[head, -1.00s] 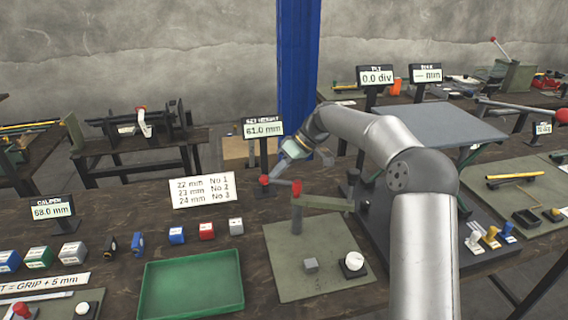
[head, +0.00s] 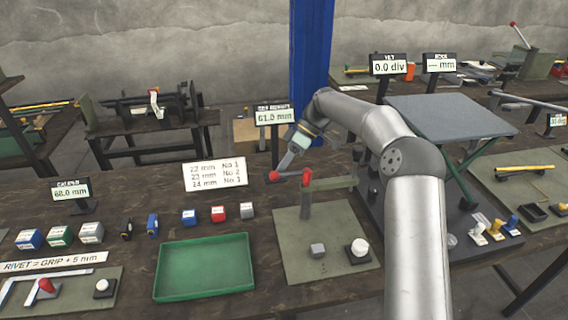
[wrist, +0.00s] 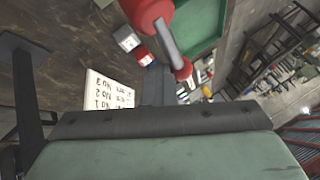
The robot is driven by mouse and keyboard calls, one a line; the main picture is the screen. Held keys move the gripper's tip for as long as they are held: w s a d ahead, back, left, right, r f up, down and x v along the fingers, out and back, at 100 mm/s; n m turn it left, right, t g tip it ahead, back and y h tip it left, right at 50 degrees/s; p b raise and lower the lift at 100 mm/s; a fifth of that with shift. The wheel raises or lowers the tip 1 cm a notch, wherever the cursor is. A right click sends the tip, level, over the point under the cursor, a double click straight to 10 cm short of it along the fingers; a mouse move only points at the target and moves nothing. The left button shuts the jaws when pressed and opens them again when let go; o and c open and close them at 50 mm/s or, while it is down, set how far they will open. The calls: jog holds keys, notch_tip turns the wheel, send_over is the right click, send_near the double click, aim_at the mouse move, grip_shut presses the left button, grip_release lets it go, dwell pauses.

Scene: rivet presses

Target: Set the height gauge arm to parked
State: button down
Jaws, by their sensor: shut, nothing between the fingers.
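The height gauge stands on a grey-green mat (head: 290,268). Its post (head: 305,205) carries a red cap (head: 306,176). A short grey arm (head: 289,175) reaches left from the cap to a red knob (head: 272,176); a grey-green bar (head: 332,184) extends right. In the wrist view the knob (wrist: 145,10) is large at the top, with the grey rod (wrist: 168,42) leading to the other red end (wrist: 183,70). My gripper (head: 282,168) is shut and empty, its tips by the knob in the head view. Whether they touch it cannot be told.
A display (head: 273,115) behind the gauge reads about 61.0 mm. A grey block (head: 317,250) and a white button (head: 359,247) sit on the mat.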

dwell(0.3)
jog(key=w+d+r+p, duration=0.6)
jog(key=d+r+p, duration=0.1)
jog(key=p, duration=0.1)
jog(key=shift+w+p, duration=0.3)
jog(key=shift+w, duration=0.1)
dwell(0.3)
